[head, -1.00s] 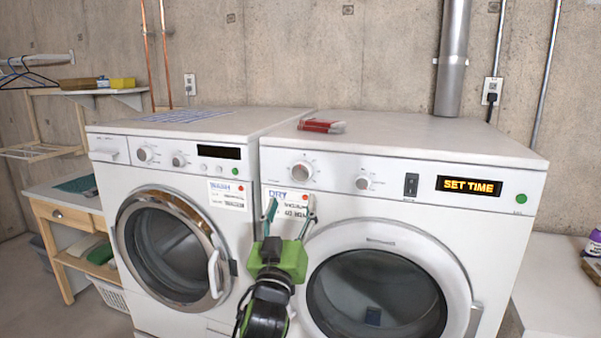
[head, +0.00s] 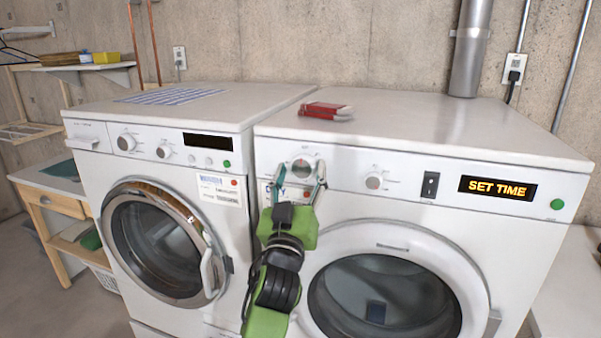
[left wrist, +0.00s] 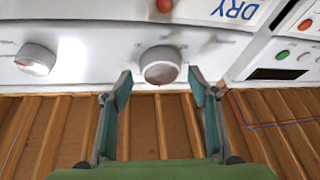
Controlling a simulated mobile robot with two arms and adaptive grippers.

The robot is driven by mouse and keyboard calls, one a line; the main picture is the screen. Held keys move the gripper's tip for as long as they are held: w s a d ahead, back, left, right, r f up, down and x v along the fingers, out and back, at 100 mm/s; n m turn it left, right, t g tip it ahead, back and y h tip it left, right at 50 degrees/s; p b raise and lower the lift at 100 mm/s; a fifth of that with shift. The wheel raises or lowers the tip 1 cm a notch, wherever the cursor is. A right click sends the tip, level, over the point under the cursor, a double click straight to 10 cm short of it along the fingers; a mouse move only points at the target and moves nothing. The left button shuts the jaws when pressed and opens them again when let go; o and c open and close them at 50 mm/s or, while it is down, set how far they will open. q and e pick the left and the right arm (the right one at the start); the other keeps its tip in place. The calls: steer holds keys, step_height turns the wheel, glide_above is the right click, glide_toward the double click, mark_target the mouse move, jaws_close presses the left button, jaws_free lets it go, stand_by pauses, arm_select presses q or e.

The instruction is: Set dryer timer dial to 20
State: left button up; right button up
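The white dryer (head: 400,208) has a large round dial (head: 304,166) at the left of its panel and a smaller dial (head: 374,181) to the right. Its display (head: 497,188) reads "SET TIME" in orange. My left gripper (head: 301,178) is open in front of the large dial, a finger on each side. In the left wrist view, which is upside down, the large dial (left wrist: 160,66) lies between and just beyond the spread fingertips (left wrist: 160,84). No grip on it shows. The smaller dial (left wrist: 36,59) is at the left there. Dial markings are too small to read.
A white washer (head: 165,193) stands to the left of the dryer. A red and white packet (head: 325,111) lies on the dryer top. A black switch (head: 430,184) and a green button (head: 557,204) are on the dryer panel, to the right.

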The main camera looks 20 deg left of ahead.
arm_select(q)
steer(key=c, duration=0.9)
arm_select(e)
steer(key=shift+w, duration=0.25)
arm_select(q)
steer(key=shift+a+m, duration=0.1)
steer(key=shift+m, duration=0.2)
arm_select(e)
steer(key=shift+w+r, duration=0.15)
